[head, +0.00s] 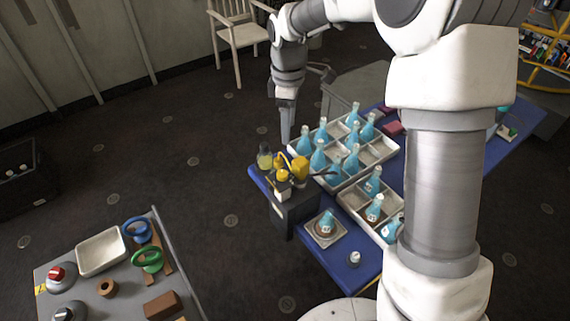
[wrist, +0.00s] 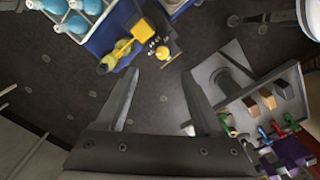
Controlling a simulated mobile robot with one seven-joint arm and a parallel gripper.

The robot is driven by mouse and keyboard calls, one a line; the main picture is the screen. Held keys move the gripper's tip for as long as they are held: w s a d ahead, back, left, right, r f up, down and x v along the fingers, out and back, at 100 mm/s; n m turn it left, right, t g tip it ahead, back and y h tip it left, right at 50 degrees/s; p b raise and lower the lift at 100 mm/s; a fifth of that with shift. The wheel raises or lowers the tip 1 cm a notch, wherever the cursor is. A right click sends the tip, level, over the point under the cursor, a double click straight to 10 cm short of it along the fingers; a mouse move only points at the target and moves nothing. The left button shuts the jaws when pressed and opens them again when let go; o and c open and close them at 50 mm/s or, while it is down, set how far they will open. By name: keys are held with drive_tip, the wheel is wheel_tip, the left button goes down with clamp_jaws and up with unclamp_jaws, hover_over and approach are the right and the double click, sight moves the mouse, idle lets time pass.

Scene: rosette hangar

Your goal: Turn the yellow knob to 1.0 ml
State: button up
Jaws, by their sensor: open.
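A dark dispenser stand with yellow parts (head: 297,208) is at the near left corner of the blue table. A yellow knob (head: 282,176) is on its front, beside a larger yellow part (head: 300,167) and a bottle with yellow-green contents (head: 265,159). In the wrist view the yellow knob (wrist: 163,52) lies just beyond the fingertips, near small pale marks too small to read. The knob's setting cannot be told. My gripper (head: 286,135) points down, above and behind the dispenser. In the wrist view it (wrist: 160,72) is open and empty, apart from the knob.
Pale crates (head: 350,178) of blue flasks stand on the blue table (head: 350,270) behind and right of the dispenser. A flask sits on a small square plate (head: 325,230) nearby. A grey table (head: 115,275) with a tray and tools is at lower left. Floor between is clear.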

sight(282, 173)
drive_tip(key=f, duration=0.5)
drive_tip(key=a+f, duration=0.1)
drive_tip(key=f, duration=0.9)
drive_tip(key=shift+s+a+f+p, duration=0.1)
drive_tip(key=shift+a+f+p, duration=0.2)
drive_tip(key=shift+f, duration=0.1)
clamp_jaws()
